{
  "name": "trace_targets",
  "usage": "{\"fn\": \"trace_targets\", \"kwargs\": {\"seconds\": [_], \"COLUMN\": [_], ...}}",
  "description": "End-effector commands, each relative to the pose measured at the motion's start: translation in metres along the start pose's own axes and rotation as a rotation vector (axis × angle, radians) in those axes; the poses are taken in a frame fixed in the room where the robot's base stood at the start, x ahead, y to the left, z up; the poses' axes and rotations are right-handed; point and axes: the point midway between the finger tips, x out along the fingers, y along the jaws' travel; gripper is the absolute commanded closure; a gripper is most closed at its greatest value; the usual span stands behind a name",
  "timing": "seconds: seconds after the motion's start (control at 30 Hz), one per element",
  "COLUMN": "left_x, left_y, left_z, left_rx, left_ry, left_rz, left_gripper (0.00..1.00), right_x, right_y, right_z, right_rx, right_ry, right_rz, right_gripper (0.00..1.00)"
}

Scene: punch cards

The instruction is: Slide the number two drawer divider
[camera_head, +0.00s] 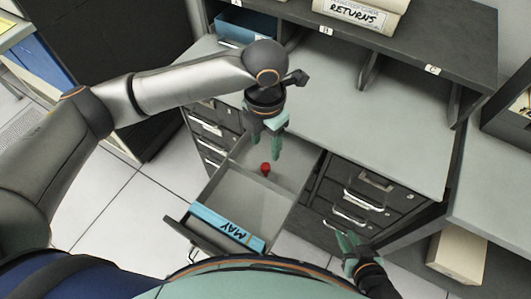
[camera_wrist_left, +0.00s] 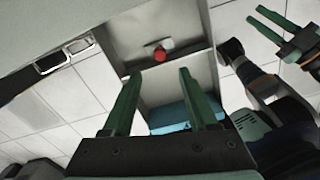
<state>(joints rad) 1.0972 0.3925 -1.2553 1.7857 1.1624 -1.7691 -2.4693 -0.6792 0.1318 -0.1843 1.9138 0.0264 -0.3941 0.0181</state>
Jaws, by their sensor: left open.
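A grey drawer (camera_head: 222,194) is pulled open below the desk, and it also shows in the wrist view (camera_wrist_left: 198,28). A red knob (camera_head: 265,168) stands inside it, apparently on a thin grey divider crossing the drawer. The knob also shows in the wrist view (camera_wrist_left: 160,54), just beyond my fingertips. I can read no number on the divider. My left gripper (camera_head: 266,142) is open and empty, fingers pointing down over the rear of the drawer near the knob. My right gripper (camera_head: 347,240) is open and empty, right of the drawer, and shows in the wrist view (camera_wrist_left: 254,14).
A blue card pack marked MAY (camera_head: 228,228) lies at the drawer's front. Closed drawers with metal handles (camera_head: 365,195) stand to the right. The grey desktop (camera_head: 370,125) above is mostly clear, with a shelf marked B and C (camera_head: 425,45) behind. A cream box (camera_head: 457,255) sits at right.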

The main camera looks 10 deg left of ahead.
Motion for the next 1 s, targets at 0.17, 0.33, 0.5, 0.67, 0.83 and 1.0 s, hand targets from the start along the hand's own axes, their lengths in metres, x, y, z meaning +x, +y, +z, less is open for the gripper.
{"fn": "trace_targets", "kwargs": {"seconds": [0.17, 0.33, 0.5, 0.67, 0.83, 1.0], "left_x": [-0.026, -0.034, -0.035, -0.034, -0.034, -0.034], "left_y": [0.0, 0.0, 0.0, 0.0, 0.0, 0.0], "left_z": [0.001, 0.0, 0.0, 0.0, 0.0, 0.0], "left_rx": [0.001, 0.001, 0.001, 0.001, 0.001, 0.001], "left_ry": [-0.003, 0.0, 0.0, 0.0, 0.0, 0.0], "left_rz": [0.0, 0.0, 0.0, 0.0, 0.0, 0.0], "left_gripper": [0.41, 0.41, 0.41, 0.41, 0.41, 0.41], "right_x": [0.0, 0.0, 0.0, 0.0, 0.0, 0.0], "right_y": [0.0, 0.0, 0.0, 0.0, 0.0, 0.0], "right_z": [-0.001, -0.001, -0.001, -0.001, -0.001, -0.003], "right_rx": [0.0, 0.0, 0.0, 0.001, 0.001, 0.0], "right_ry": [0.001, 0.001, 0.001, 0.001, 0.001, 0.005], "right_rz": [0.0, 0.0, 0.0, 0.0, 0.0, 0.001], "right_gripper": [0.75, 0.75, 0.75, 0.75, 0.75, 0.75]}}
